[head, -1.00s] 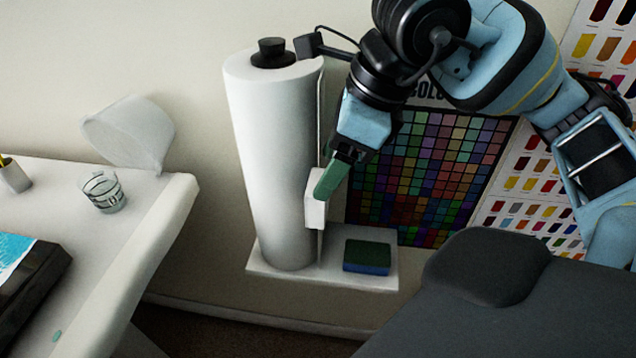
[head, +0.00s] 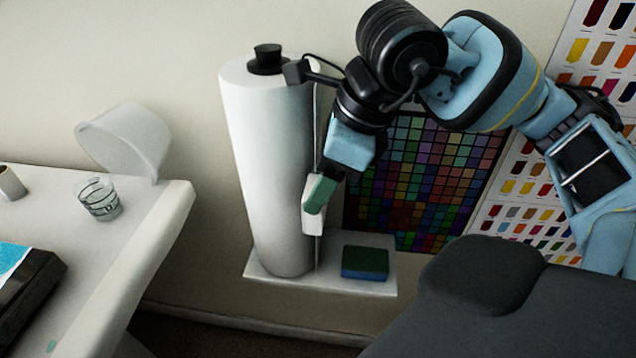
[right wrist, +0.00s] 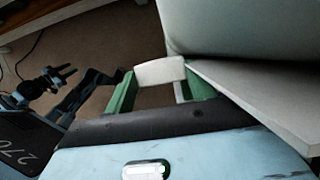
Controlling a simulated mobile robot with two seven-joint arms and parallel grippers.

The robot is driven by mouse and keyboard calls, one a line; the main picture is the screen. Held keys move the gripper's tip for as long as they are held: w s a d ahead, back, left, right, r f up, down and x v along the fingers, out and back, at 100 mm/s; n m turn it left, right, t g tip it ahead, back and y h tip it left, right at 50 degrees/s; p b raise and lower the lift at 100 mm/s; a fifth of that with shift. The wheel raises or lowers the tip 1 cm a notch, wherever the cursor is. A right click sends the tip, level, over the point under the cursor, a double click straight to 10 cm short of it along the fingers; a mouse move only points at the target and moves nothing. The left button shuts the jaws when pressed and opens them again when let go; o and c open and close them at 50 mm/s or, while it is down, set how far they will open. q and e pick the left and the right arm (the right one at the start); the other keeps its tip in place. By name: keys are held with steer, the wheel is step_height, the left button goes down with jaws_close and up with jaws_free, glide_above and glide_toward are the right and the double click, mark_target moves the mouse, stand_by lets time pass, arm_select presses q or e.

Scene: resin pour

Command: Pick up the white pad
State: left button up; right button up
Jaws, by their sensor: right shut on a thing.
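The white pad (head: 312,219) is a small pale block beside the right side of the tall white roll in the head view. My right gripper (head: 318,194) comes down from the upper right with its green fingers on the pad. In the right wrist view the white pad (right wrist: 160,71) sits between the green fingers (right wrist: 158,92), which are shut on it. In the head view the near finger hides part of the pad. I cannot tell whether the pad touches the roll. My left gripper is not in the frames.
The white roll (head: 270,170) stands on a white shelf (head: 300,283), with a blue and green sponge (head: 365,262) to its right. A colour chart (head: 430,175) hangs behind. At left, a white table (head: 150,235) holds a glass (head: 99,200) and a translucent container (head: 128,140).

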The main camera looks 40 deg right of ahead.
steer(key=shift+r, duration=0.15)
